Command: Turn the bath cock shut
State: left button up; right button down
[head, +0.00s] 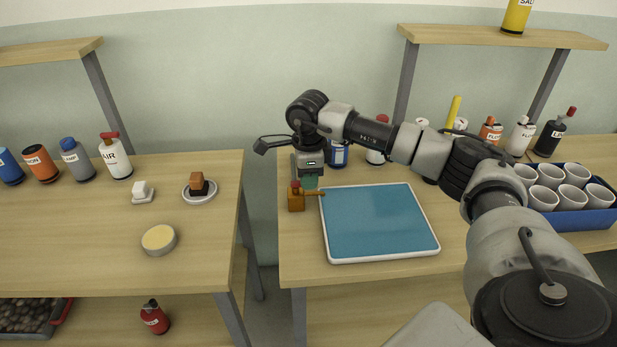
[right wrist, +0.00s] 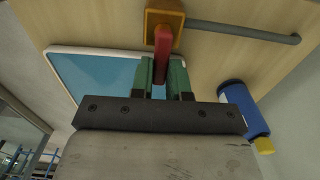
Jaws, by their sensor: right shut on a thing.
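The lever's far end is partly hidden between the fingers. My left gripper is in neither view.
A grey pipe (right wrist: 245,32) runs from the cock. A blue bottle (head: 338,154) stands close behind the gripper, with other bottles to its right. A blue crate of white cups (head: 585,219) is at the right. A gap separates the left bench (head: 90,225).

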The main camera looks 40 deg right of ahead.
jog(key=shift+r, duration=0.1)
jog(key=c, duration=1.1)
grip_release()
notch_tip(320, 180, up, 11)
jog(key=shift+b, duration=0.3)
jog(key=shift+f, duration=0.2)
